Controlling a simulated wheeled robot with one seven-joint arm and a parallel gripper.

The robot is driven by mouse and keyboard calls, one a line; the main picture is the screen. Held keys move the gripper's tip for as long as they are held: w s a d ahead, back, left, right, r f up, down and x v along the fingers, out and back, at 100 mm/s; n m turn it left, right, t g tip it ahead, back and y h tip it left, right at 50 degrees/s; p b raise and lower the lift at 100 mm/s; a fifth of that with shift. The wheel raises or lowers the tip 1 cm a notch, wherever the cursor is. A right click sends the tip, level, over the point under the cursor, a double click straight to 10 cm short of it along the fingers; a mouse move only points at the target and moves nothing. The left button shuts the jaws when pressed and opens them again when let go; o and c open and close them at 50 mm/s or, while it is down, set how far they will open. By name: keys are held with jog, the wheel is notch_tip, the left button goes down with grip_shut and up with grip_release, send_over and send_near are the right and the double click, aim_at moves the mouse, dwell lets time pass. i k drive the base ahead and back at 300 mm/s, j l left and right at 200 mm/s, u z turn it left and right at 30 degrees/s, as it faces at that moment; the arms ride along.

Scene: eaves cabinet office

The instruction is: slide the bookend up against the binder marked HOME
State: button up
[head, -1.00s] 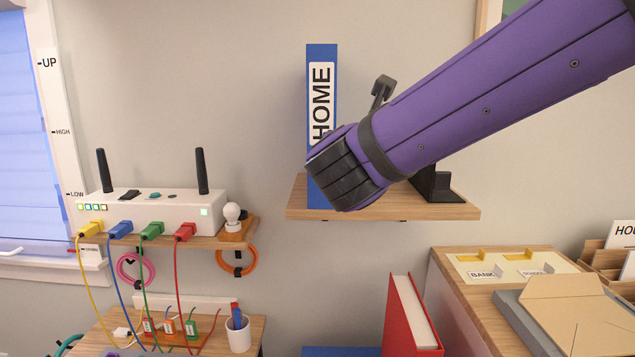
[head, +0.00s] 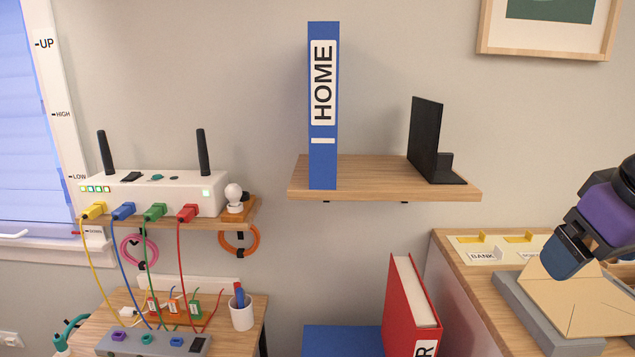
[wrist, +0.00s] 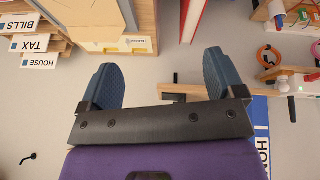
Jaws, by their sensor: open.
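The blue binder marked HOME (head: 323,110) stands upright near the left end of the wooden wall shelf (head: 375,172). The black L-shaped bookend (head: 425,140) stands near the shelf's right end, with a wide gap between it and the binder. My gripper (head: 567,255) is at the right of the head view, lower than the shelf and apart from it, over the cabinet top. In the wrist view my gripper (wrist: 160,78) has its two blue fingers spread with nothing between them.
A red binder (head: 405,300) stands below the shelf. The cabinet (head: 450,260) at right holds labelled slots and a tan folder (head: 565,295) on a grey base. A white router (head: 150,195) with cables sits at left. The shelf between binder and bookend is clear.

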aim_at(435, 168)
jog(key=i+j, duration=0.1)
jog(key=j, duration=0.55)
jog(key=i+j, duration=0.1)
jog(key=j, duration=0.5)
jog(key=z, duration=0.45)
jog(key=i+z, duration=0.1)
jog(key=z, duration=0.3)
jog(key=j+z, duration=0.1)
jog(key=z, duration=0.75)
jog(key=i+j+z, duration=0.1)
jog(key=z, duration=0.35)
